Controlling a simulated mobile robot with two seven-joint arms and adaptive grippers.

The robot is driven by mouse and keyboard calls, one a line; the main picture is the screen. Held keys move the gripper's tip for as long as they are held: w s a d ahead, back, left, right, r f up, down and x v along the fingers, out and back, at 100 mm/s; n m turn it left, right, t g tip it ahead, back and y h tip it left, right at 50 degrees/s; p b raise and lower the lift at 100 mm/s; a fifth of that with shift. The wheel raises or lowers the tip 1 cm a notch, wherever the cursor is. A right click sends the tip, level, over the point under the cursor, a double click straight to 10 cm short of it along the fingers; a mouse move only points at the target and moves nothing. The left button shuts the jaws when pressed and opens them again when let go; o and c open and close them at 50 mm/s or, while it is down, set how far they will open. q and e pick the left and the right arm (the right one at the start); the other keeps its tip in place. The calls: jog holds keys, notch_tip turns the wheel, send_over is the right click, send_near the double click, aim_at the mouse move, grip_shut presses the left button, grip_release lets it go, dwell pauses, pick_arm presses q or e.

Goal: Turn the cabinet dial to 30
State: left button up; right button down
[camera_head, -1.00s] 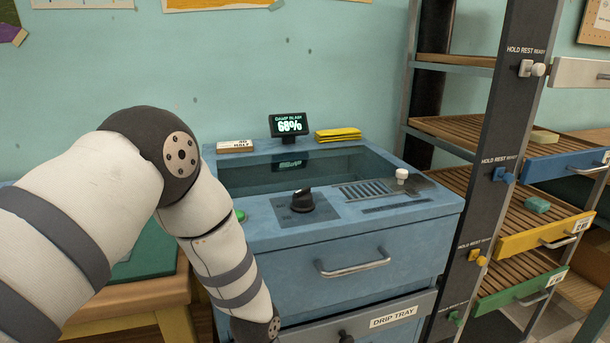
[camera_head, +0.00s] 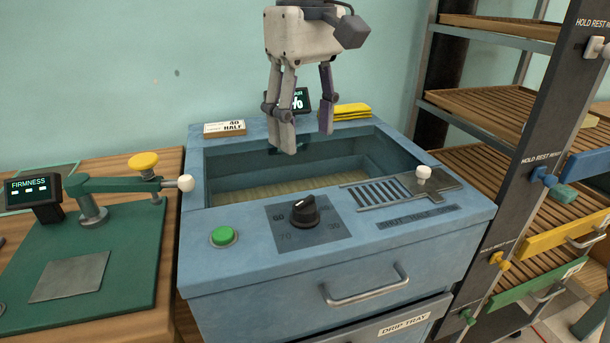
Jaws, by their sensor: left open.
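The cabinet dial (camera_head: 304,211) is a black knob on a dark square plate on top of the blue cabinet (camera_head: 240,270). Numbers are printed around it; 60 and 70 show on its left and what looks like 30 on its right. I cannot tell for sure which number it points at. My left gripper (camera_head: 306,133) hangs fingers down above the cabinet's open basin, behind and above the dial. It is open, empty and apart from the dial. It hides most of the small display (camera_head: 301,101) behind it. My right gripper is out of view.
A green button (camera_head: 223,236) sits left of the dial, a slotted grille (camera_head: 373,194) and white knob (camera_head: 423,174) right of it. A firmness press (camera_head: 95,212) stands at left. A rack post (camera_head: 534,150) rises at right. The space just above the dial is clear.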

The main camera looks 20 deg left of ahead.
aim_at(305, 200)
pick_arm(q)
jog(key=f, duration=0.7)
jog(key=s+f, duration=0.1)
jog(key=f, duration=0.3)
jog(key=shift+d+f, duration=0.15)
jog(key=shift+f, duration=0.2)
jog(key=c, duration=1.1)
